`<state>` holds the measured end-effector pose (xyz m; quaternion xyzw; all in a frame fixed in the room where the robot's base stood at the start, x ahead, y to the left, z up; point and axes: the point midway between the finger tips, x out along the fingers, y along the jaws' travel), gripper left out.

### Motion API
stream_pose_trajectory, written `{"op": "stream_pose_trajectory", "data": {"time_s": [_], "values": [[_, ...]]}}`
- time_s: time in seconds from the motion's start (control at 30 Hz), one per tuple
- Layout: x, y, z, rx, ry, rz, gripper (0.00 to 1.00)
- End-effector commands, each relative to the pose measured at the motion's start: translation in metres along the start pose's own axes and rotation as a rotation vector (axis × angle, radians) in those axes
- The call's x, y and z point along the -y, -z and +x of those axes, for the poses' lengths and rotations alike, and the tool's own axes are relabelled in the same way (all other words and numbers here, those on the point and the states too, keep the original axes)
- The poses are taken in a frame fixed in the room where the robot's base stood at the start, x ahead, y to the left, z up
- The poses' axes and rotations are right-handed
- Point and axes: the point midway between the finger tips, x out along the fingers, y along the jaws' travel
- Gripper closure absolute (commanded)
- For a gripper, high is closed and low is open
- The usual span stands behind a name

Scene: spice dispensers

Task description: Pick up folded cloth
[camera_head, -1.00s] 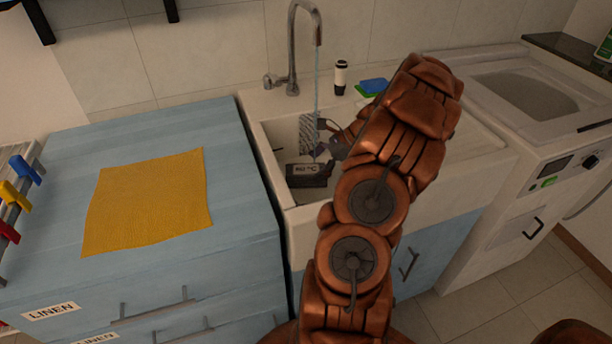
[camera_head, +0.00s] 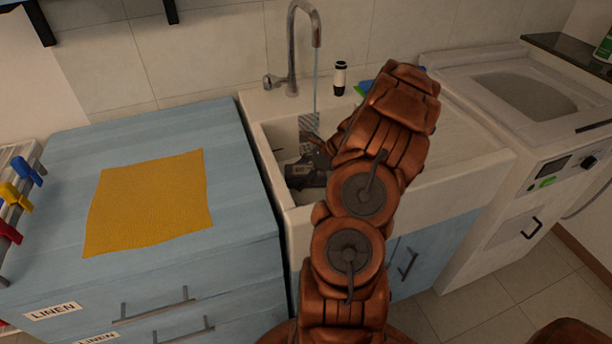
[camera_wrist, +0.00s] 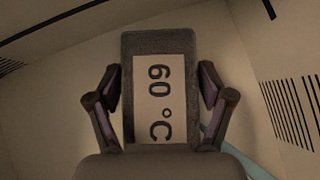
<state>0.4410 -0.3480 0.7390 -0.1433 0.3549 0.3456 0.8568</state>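A dark grey, rough-surfaced block with a pale "60 °C" label (camera_wrist: 160,100) lies in the sink; I cannot tell whether it is a folded cloth. In the head view, my gripper (camera_head: 312,165) is over it and mostly covers it. In the wrist view, my gripper (camera_wrist: 160,115) has its fingers apart, one on each side of the block, with small gaps showing. A yellow cloth (camera_head: 148,202) lies flat on the blue cabinet top at left, away from my gripper.
The white sink (camera_head: 270,150) has walls around my gripper, and the faucet (camera_head: 292,50) runs a thin stream of water close by. A small black-and-white bottle (camera_head: 339,78) stands on the back rim. The blue cabinet (camera_head: 235,150) adjoins at left.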

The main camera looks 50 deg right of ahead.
Motion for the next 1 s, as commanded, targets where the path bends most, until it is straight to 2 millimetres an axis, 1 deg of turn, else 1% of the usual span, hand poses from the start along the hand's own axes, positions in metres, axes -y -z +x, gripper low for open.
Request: {"op": "stream_pose_trajectory", "data": {"time_s": [0.03, 0.07, 0.43, 0.67, 0.77, 0.87, 1.0], "values": [[0.000, 0.000, 0.000, 0.000, 0.000, 0.000, 0.29], [0.000, 0.000, 0.000, 0.000, 0.000, 0.000, 0.32], [0.000, 0.000, 0.000, 0.000, 0.000, 0.000, 0.71], [0.000, 0.000, -0.001, 0.000, 0.000, 0.000, 0.72], [0.000, -0.004, -0.004, 0.000, 0.001, -0.001, 0.72], [0.000, -0.011, -0.011, 0.000, 0.001, -0.003, 0.72], [0.001, -0.028, -0.028, -0.001, 0.001, -0.004, 0.72]]}}
